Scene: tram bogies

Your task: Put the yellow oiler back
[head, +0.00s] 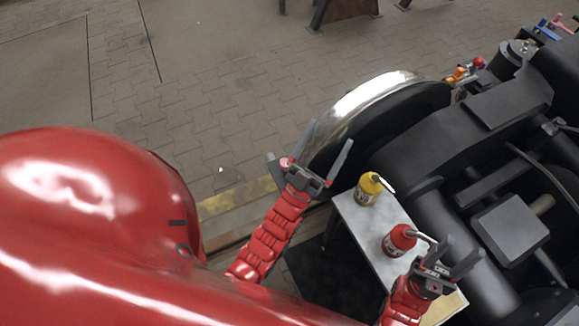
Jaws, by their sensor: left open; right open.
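The yellow oiler (367,190) stands upright at the far end of a narrow light grey table (368,226). It has a dark band and a spout pointing right. My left gripper (325,143) is open and empty, left of the yellow oiler and in front of the shiny wheel rim; the two look apart. My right gripper (462,257) is open at the lower right, close to a red oiler (399,241). The red oiler stands on the same table, and its spout reaches toward the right gripper. I cannot tell whether they touch.
A bogie with a large steel wheel (372,95) and a black frame (450,135) stands along the table's right side. Small coloured parts (466,72) sit on it at the back. Paved floor (230,85) is clear at the upper left.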

